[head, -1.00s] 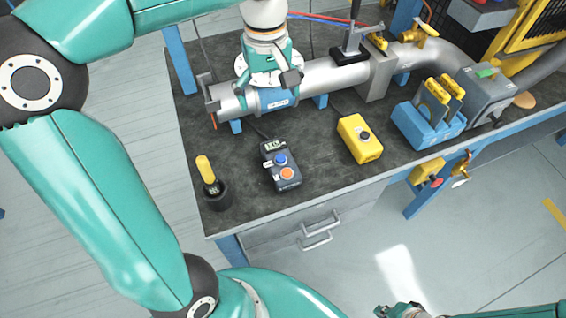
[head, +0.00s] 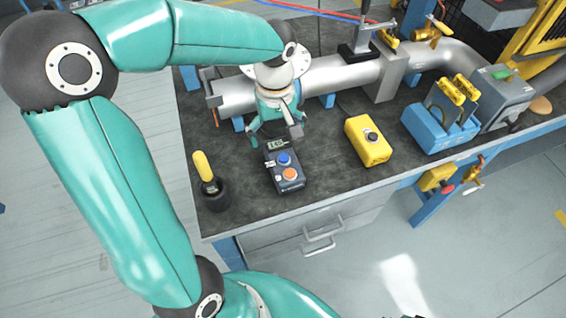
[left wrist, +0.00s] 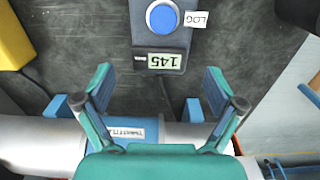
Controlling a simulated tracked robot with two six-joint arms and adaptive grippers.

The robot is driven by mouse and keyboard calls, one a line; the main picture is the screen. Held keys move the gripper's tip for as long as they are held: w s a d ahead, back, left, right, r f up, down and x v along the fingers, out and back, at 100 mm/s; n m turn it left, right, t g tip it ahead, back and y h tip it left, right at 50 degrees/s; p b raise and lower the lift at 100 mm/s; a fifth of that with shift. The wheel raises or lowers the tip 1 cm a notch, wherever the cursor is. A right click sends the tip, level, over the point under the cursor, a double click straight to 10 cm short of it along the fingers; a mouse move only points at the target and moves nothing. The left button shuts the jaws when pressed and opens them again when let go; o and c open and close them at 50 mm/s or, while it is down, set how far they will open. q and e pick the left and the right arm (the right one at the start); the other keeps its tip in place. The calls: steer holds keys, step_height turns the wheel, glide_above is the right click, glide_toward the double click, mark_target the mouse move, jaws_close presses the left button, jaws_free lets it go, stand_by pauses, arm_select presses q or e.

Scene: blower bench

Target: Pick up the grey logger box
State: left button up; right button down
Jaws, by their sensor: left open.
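The grey logger box (head: 285,168) lies on the dark bench top, with a small display at its far end, a blue button and an orange button. In the left wrist view the logger box (left wrist: 162,38) shows its display reading 145, its blue button and a LOG label. My left gripper (head: 275,136) is open and empty, at the display end of the box. In the left wrist view my open fingers (left wrist: 157,76) spread to either side of the line of the box, with the display just past their tips. My right gripper is not clearly seen.
A yellow box (head: 367,142) stands to the right, and a dark cup with a yellow-handled tool (head: 211,187) to the left. A grey pipe (head: 340,75) runs behind. A blue holder (head: 440,130) with yellow-topped items stands further right. Bare bench lies around the logger box.

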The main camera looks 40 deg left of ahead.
mark_target(278, 144)
arm_select(q)
steer(key=f, duration=0.5)
steer(key=shift+s+d, duration=0.15)
steer(key=shift+d, duration=0.1)
steer(key=shift+c, duration=0.2)
steer(key=c, duration=0.9)
